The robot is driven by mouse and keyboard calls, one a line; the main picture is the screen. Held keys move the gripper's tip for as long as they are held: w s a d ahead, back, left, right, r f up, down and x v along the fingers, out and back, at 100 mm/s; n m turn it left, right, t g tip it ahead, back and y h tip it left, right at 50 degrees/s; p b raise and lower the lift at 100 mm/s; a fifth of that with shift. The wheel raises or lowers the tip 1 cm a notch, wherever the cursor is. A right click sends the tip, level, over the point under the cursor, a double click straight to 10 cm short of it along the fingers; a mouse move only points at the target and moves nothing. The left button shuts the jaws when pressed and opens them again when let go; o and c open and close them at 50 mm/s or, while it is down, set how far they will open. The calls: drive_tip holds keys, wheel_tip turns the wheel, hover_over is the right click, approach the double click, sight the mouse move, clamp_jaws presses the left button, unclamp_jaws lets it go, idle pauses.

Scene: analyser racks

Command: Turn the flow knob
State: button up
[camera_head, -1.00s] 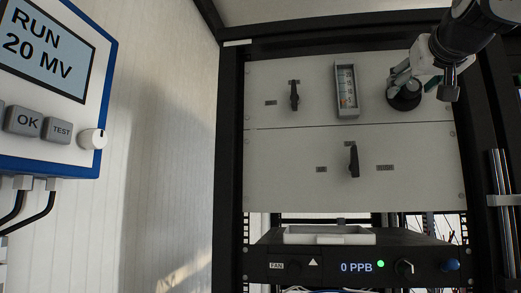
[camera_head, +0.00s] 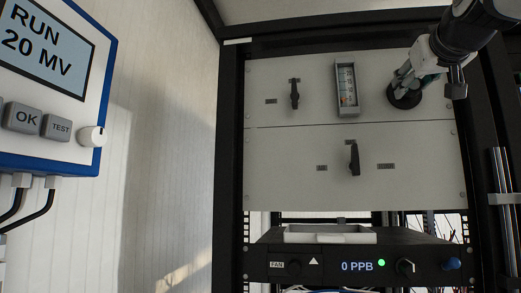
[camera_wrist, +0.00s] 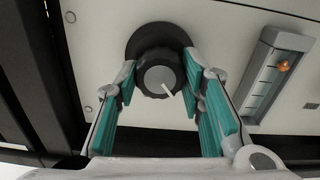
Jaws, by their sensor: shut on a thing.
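The flow knob is a black ribbed knob with a grey cap and a white pointer line, on a black round base on the upper panel. It shows in the wrist view (camera_wrist: 153,62) and, partly hidden by my gripper, in the head view (camera_head: 404,101). In the wrist view its pointer line points to the lower right. My gripper (camera_wrist: 160,83) has its teal-padded fingers on both sides of the knob and is shut on it. The flow meter, a clear tube in a grey frame (camera_head: 347,88), stands left of the knob; an orange float (camera_wrist: 284,67) shows in the wrist view.
Two black lever switches (camera_head: 294,94) (camera_head: 354,159) sit on the panels left of and below the knob. A black unit (camera_head: 300,266) reading 0 PPB is below. A blue-edged display box (camera_head: 50,85) reads RUN 20 MV. Dark rack posts (camera_head: 229,150) frame the panels.

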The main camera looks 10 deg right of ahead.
drive_tip(key=o, duration=1.1)
drive_tip(key=shift+o, duration=0.2)
drive_tip(key=v, duration=1.2)
